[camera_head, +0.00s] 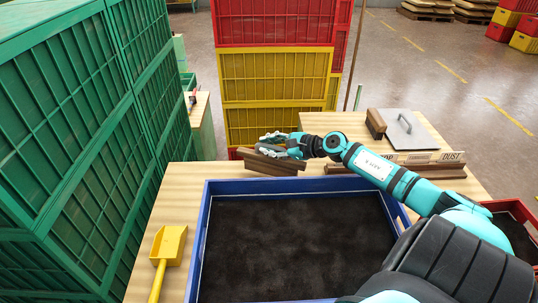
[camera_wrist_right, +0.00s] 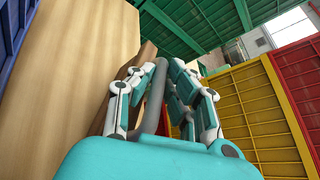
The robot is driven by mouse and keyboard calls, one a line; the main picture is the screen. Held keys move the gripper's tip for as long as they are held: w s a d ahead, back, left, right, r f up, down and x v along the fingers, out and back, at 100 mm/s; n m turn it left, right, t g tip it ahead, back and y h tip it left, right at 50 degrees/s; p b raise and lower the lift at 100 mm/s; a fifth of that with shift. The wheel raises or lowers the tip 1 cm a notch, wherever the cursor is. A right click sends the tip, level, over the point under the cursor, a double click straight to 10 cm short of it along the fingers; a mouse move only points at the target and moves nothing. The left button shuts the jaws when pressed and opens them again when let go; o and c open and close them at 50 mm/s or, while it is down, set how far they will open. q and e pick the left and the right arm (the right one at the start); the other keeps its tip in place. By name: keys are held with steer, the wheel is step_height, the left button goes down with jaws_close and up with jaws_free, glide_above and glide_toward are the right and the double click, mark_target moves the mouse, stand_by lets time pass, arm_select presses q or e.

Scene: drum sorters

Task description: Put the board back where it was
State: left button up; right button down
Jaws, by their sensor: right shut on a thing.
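My right gripper (camera_head: 275,143) reaches across to the back edge of the wooden table and is shut on the grey handle of a brown wooden board (camera_head: 272,166). In the right wrist view the gripper (camera_wrist_right: 165,75) has the grey handle (camera_wrist_right: 152,108) between its fingers, and a brown edge of the board (camera_wrist_right: 112,105) shows beside them. The board is just behind the blue tray, near the table's back edge. I cannot tell whether it touches the table. The fingers hide part of it. My left gripper is not in view.
A blue tray (camera_head: 200,240) of dark soil fills the table's middle. A yellow scoop (camera_head: 170,245) lies left of it. A grey plate with a handle (camera_head: 407,130), a brown block (camera_head: 376,123) and small labels (camera_head: 420,158) stand at the back right. Green crates (camera_head: 60,120) rise at the left.

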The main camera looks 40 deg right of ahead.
steer(key=shift+f, duration=1.8)
steer(key=shift+f, duration=0.2)
steer(key=c, duration=1.3)
jaws_free()
steer(key=shift+r, duration=0.15)
steer(key=shift+b+v, duration=0.75)
steer(key=shift+v, duration=5.3)
